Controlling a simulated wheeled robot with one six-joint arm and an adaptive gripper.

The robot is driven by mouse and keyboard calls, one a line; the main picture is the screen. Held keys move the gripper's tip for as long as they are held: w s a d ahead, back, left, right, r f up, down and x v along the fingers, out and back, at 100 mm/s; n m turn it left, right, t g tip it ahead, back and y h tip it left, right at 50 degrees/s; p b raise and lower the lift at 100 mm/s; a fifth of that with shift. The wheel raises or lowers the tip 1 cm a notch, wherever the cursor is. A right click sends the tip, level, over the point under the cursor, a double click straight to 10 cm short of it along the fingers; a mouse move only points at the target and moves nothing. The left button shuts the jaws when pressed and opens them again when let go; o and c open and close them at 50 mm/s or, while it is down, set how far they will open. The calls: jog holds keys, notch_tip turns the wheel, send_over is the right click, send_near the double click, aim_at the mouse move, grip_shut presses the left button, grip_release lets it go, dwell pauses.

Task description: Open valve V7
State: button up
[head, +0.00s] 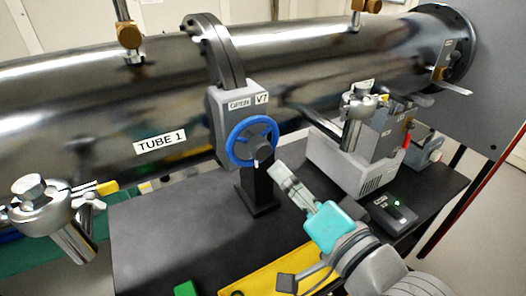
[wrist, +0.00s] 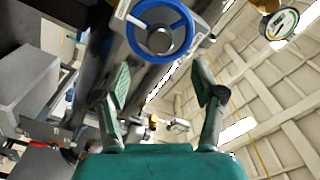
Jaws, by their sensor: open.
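Valve V7 (head: 224,110) is a grey box on the long steel tube, with a "V7" tag and a second small label beside it. Its blue handwheel (head: 233,141) faces my side and has a light mark at its lower edge. The handwheel also shows at the top of the wrist view (wrist: 135,42), around a grey hub. My gripper (head: 284,228) is below and right of the handwheel in the head view, apart from it. In the wrist view its two fingers (wrist: 162,82) are spread wide with nothing between them, and the wheel lies beyond the tips.
The steel tube (head: 95,105) labelled "TUBE 1" spans the scene. A black stand (head: 258,192) is under the valve. Flanged fittings (head: 42,205) and a grey instrument box (head: 340,165) flank it. A yellow tray (head: 245,278) lies below my gripper. The black tabletop's left part (head: 160,235) is clear.

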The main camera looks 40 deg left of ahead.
aim_at(264, 153)
jog(key=x, duration=0.9)
jog(key=shift+w+a, duration=0.1)
jog(key=c, duration=1.1)
